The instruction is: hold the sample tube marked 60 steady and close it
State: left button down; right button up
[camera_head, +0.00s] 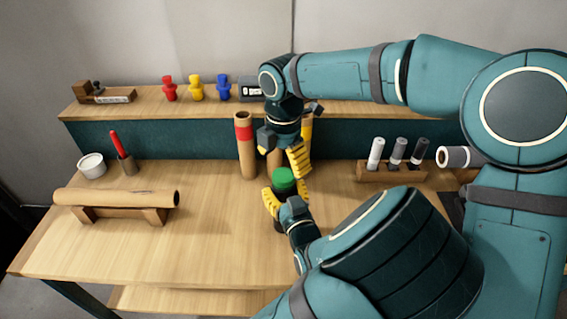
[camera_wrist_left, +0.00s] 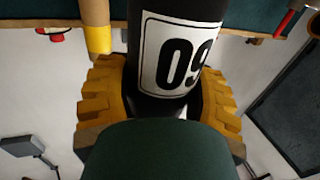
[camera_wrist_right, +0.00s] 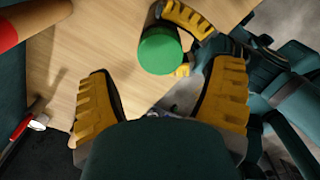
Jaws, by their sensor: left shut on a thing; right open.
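The sample tube is a dark cylinder with a green cap (camera_head: 283,177) on its upper end, standing upright mid-table. In the left wrist view its white label (camera_wrist_left: 178,55) appears inverted, reading "09". My left gripper (camera_head: 285,199) is shut around the tube's body below the cap, with yellow fingers on both sides in the left wrist view (camera_wrist_left: 160,98). My right gripper (camera_head: 283,153) is open and empty above the cap. In the right wrist view the cap (camera_wrist_right: 160,50) lies beyond the gap between its open fingers (camera_wrist_right: 161,98). The tube's lower part is mostly hidden by my left gripper.
Upright rolls with a red band (camera_head: 245,145) and a yellow band (camera_head: 307,130) stand close behind. A long roll (camera_head: 115,198) rests on a cradle at left. A rack (camera_head: 390,173) with three small cylinders stands at right. The front left table is clear.

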jog(key=o, duration=0.3)
jog(key=shift+o, duration=0.2)
jog(key=shift+r, duration=0.15)
notch_tip(320, 180, up, 7)
jog(key=shift+r, duration=0.1)
pick_arm(q)
jog(key=shift+c, duration=0.5)
grip_release()
jog(key=shift+s, duration=0.1)
jog(key=v, duration=0.7)
jog(key=shift+s, duration=0.2)
